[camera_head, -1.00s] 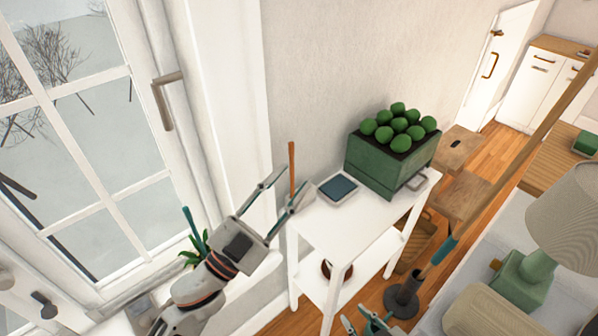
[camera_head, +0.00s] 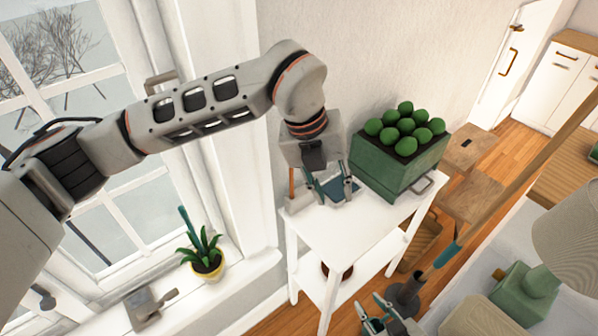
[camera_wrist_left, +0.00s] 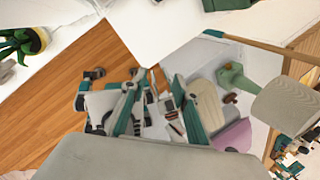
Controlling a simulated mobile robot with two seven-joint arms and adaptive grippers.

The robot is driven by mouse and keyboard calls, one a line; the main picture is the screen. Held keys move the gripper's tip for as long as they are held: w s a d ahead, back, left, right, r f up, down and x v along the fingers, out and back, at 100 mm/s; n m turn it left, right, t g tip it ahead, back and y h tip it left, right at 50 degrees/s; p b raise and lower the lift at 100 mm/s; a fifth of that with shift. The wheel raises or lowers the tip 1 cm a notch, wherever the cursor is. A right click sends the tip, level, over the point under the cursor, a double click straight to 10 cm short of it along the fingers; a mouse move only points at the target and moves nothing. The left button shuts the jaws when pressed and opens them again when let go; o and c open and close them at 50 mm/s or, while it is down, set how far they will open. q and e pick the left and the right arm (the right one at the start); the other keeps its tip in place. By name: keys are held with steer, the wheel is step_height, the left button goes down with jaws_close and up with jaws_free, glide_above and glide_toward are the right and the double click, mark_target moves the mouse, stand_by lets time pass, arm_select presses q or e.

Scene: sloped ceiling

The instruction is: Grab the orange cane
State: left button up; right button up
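A thin orange-brown stick, which looks like the orange cane (camera_head: 291,183), stands upright at the back left corner of the white table, by the wall. Only a short length shows; my left arm hides its upper part. My left gripper (camera_head: 336,199) is open and empty, pointing down over the back of the table. It is to the right of the cane and apart from it. My right gripper (camera_head: 369,301) is low at the bottom edge, in front of the table, with its fingers apart and nothing seen between them. I cannot make out the cane in the left wrist view.
A green crate of round green fruits (camera_head: 374,171) stands on the white table (camera_head: 335,235), right of my left gripper. A potted plant (camera_head: 206,262) is on the windowsill. A long wooden pole (camera_head: 520,180) slants across the right.

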arm_select(q)
steer(key=w+a+r+n+t+y, duration=0.35)
steer(key=w+a+r, duration=0.35)
steer(key=w, duration=0.3)
steer(key=shift+m+t+y, duration=0.25)
steer(key=shift+t, duration=0.1)
steer(key=p+x, duration=0.1)
steer(key=x, duration=0.7)
steer(key=shift+s+a, duration=0.1)
jaws_close()
